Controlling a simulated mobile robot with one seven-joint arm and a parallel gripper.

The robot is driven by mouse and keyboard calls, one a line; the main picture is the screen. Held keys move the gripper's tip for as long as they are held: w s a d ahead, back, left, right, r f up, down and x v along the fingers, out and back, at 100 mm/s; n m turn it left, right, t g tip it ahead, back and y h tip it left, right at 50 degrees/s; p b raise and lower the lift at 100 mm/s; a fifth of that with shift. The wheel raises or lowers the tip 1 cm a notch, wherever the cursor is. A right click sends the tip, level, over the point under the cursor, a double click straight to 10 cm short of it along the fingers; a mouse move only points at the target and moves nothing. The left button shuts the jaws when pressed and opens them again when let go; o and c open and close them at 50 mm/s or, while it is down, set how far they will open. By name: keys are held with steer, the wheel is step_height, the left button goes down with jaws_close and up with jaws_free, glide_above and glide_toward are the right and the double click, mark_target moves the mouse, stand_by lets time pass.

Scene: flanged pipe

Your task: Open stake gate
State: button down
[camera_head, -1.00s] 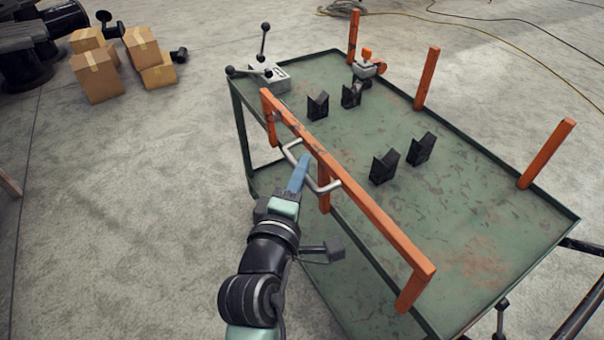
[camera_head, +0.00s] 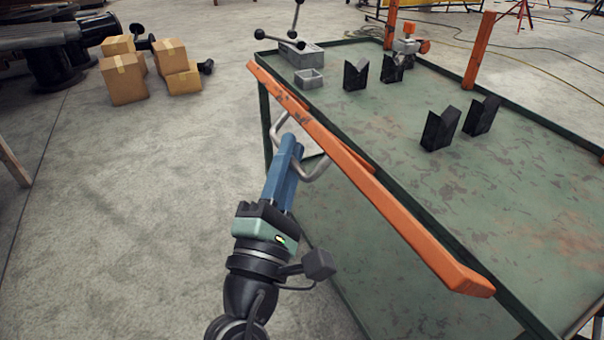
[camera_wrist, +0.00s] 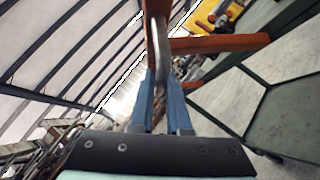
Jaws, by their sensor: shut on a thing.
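The stake gate's orange top rail (camera_head: 355,172) slants across the cart's left side in the head view. A grey bent handle (camera_head: 273,128) is fixed to its outer side. My gripper (camera_head: 291,145) reaches up from below, its blue fingers shut on the handle. In the wrist view the fingers (camera_wrist: 160,78) close around the grey handle bar (camera_wrist: 160,38), with orange gate bars (camera_wrist: 222,43) beyond. The posts under the rail do not show in the head view. I cannot tell the gate's exact tilt.
The green cart (camera_head: 455,185) carries several black V-shaped blocks (camera_head: 440,129) and a grey box with levers (camera_head: 290,58). Orange stakes (camera_head: 478,50) stand along its far side. Cardboard boxes (camera_head: 124,79) lie at the back left. The floor left of my arm is clear.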

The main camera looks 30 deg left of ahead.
steer(key=shift+s+a+f+n+t+y+b, duration=0.15)
steer(key=shift+s+a+f+n+y+b, duration=0.2)
steer(key=shift+f+b, duration=0.65)
steer(key=shift+s+f+n+t+y+b, duration=0.1)
steer(key=shift+f+n+y+b, duration=0.2)
steer(key=shift+f+n+b, duration=0.7)
steer(key=shift+s+a+f+n+t+y+b, duration=0.15)
steer(key=shift+s+a+f+y+b, duration=0.2)
steer(key=shift+b, duration=1.15)
steer(key=shift+w+d+f, duration=0.1)
steer(key=shift+d+f, duration=0.05)
steer(key=c, duration=0.9)
jaws_free()
steer(key=shift+b+v, duration=3.35)
steer(key=shift+v, duration=3.15)
